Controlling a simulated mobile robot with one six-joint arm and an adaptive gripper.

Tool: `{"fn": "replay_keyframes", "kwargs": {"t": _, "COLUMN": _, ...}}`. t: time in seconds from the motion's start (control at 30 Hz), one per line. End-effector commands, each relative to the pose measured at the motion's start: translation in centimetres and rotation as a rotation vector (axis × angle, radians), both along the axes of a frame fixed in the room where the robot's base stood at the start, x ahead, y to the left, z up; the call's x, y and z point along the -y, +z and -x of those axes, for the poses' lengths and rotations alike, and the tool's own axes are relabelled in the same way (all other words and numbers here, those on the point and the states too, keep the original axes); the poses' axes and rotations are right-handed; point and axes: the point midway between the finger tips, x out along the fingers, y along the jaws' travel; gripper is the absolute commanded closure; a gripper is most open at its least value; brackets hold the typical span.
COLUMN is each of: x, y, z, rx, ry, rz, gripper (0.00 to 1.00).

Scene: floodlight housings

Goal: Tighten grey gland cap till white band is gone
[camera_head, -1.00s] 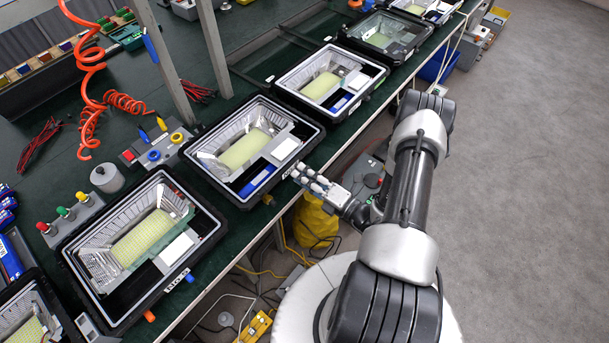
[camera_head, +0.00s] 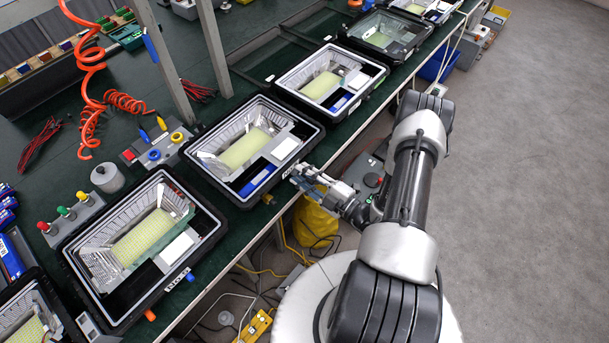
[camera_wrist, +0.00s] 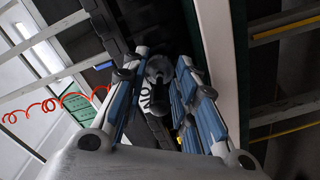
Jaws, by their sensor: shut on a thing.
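My gripper (camera_head: 303,178) is at the front edge of the middle floodlight housing (camera_head: 204,176), on its right side. In the wrist view my gripper (camera_wrist: 162,64) has its blue-padded fingers on either side of a rounded grey gland cap (camera_wrist: 159,69) and is shut on it. The fingers hide the cap in the head view. I cannot make out a white band in either view. Dark parts below the cap between the fingers are hard to tell apart.
A brass-coloured gland (camera_head: 268,199) sits on the same housing edge, close to my gripper. The nearer housing (camera_head: 72,248) has a blue gland (camera_head: 190,277) and an orange gland (camera_head: 150,315). A yellow bag (camera_head: 316,226) hangs below the bench edge.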

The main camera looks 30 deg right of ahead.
Motion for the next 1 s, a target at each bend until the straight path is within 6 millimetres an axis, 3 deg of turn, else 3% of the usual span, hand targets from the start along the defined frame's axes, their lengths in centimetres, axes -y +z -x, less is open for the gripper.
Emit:
{"fn": "replay_keyframes", "kwargs": {"t": 0.7, "x": -0.04, "y": -0.08, "z": 0.04, "rx": -0.029, "ry": 0.000, "rz": -0.077, "gripper": 0.97}}
{"fn": "replay_keyframes", "kwargs": {"t": 0.73, "x": -0.04, "y": -0.08, "z": 0.04, "rx": -0.029, "ry": 0.000, "rz": -0.077, "gripper": 0.73}}
{"fn": "replay_keyframes", "kwargs": {"t": 0.87, "x": -0.03, "y": -0.07, "z": 0.03, "rx": -0.029, "ry": 0.000, "rz": -0.077, "gripper": 0.65}}
{"fn": "replay_keyframes", "kwargs": {"t": 1.0, "x": -0.02, "y": -0.04, "z": 0.02, "rx": -0.028, "ry": 0.001, "rz": -0.076, "gripper": 0.65}}
